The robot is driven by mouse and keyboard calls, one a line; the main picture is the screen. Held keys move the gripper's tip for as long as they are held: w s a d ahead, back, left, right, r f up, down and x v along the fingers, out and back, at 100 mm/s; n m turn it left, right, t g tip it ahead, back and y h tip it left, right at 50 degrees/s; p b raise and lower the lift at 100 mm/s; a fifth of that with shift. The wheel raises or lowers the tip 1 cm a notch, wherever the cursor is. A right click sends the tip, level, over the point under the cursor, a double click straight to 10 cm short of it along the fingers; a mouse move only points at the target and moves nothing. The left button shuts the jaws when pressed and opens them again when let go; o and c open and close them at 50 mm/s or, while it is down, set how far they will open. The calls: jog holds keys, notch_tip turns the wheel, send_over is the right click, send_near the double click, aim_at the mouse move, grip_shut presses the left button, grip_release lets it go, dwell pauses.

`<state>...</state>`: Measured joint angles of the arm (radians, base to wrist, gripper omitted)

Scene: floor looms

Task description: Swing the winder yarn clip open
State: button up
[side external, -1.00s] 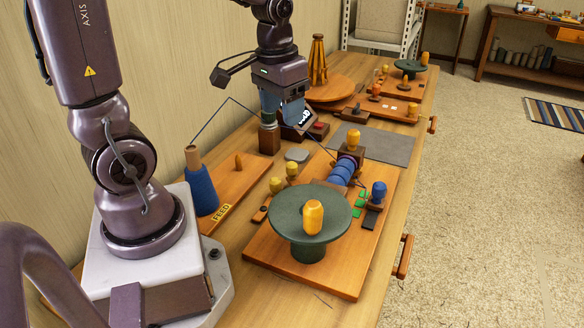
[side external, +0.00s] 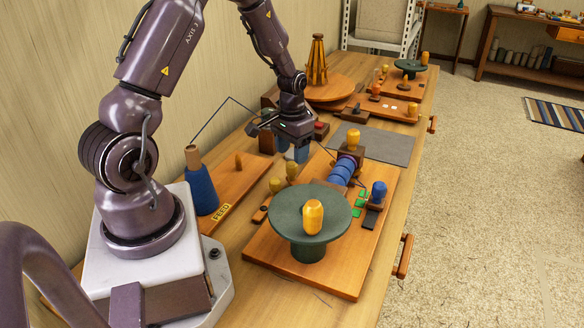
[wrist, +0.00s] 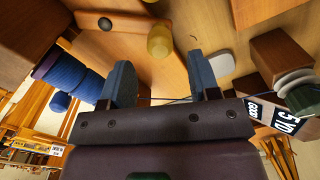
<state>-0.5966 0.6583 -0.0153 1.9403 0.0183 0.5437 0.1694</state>
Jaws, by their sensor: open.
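The winder (side external: 330,281) is an orange wooden board with a green disc crank (side external: 290,205) and a blue yarn package (side external: 343,171). Two yellow knobs stand at its left side, a nearer one (side external: 276,185) and a farther one (side external: 291,170). A blue knob (side external: 379,190) stands by a dark plate at its right. I cannot tell for sure which part is the yarn clip. My gripper (side external: 292,153) is open and empty, above and beyond the yellow knobs. In the wrist view its blue fingers (wrist: 162,82) are apart, with a yellow knob (wrist: 159,40) beyond them, not between them.
A blue yarn cone (side external: 200,188) stands on the FEED board (side external: 236,196) at left. A thin yarn strand (wrist: 150,99) crosses near my fingers. A grey mat (side external: 385,146) lies bare behind the winder.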

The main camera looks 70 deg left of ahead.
aim_at(292, 163)
jog(key=shift+f, duration=2.75)
grip_shut()
